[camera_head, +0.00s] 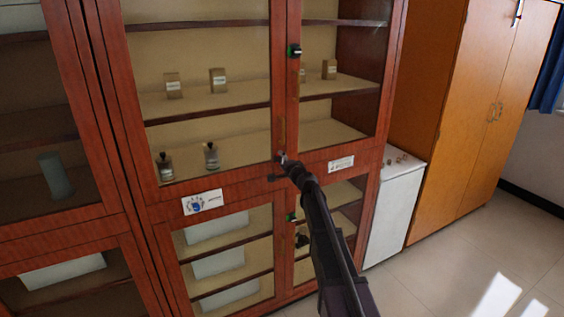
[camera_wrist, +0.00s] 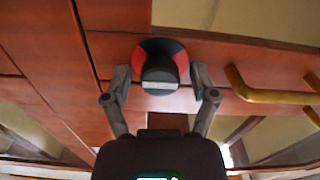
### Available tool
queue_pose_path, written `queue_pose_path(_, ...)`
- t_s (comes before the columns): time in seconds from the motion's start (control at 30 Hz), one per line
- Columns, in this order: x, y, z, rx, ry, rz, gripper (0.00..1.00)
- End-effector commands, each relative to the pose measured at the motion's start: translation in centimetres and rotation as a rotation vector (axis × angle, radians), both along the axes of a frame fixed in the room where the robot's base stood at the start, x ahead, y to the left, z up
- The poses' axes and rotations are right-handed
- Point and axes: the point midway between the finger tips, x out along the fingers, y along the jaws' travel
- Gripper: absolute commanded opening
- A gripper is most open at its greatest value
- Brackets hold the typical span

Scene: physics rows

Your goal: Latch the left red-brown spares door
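The red-brown cabinet has glass-paned doors, and its left upper door (camera_head: 232,184) looks closed in the head view. In the wrist view a round dark knob with a pale bar (camera_wrist: 159,76) sits on a red-and-black disc on red-brown wood. My gripper (camera_wrist: 160,88) has its two fingers apart, one on each side of this knob, with gaps visible; I see no clear contact. In the head view my gripper (camera_head: 281,168) is at the lower right corner of the left upper door, and my arm hides part of the frame there.
A brass handle (camera_wrist: 270,96) sticks out just right of my gripper in the wrist view. A white low cabinet (camera_head: 394,215) and an orange-brown cupboard (camera_head: 440,130) stand to the right. Open floor (camera_head: 470,270) lies in front.

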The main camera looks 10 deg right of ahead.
Motion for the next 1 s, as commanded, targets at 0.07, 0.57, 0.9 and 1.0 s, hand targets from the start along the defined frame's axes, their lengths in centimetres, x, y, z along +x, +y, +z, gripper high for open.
queue_pose_path(0.07, -0.1, 0.0, 0.0, -0.001, 0.0, 0.0, 0.81)
queue_pose_path(0.57, -1.2, -0.3, 0.0, -0.002, 0.0, 0.0, 0.81)
queue_pose_path(0.9, -5.6, -1.7, 0.0, -0.002, 0.0, 0.0, 0.81)
queue_pose_path(1.0, -7.2, -2.1, 0.0, -0.002, 0.0, -0.001, 0.81)
